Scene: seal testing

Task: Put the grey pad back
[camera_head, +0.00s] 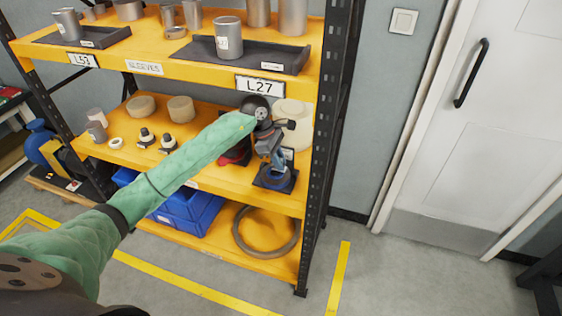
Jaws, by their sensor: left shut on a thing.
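My left gripper (272,160) is at the right end of the shelf's middle level, under the L27 label, pointing down. It is shut on a small piece that seems to be the grey pad; the fingers and wrist hide most of it. Just below the fingertips is a dark square base (262,183) with a blue round part (281,180) on it. I cannot tell whether the held piece touches it. A red piece (235,157) on another dark base is to the left, partly hidden by my green-sleeved arm. My right gripper is out of view.
A pale disc (294,118) stands behind my wrist. A dark shelf post (322,140) is close to the right. The upper shelf carries a tray (280,58) with a metal sleeve (228,38).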

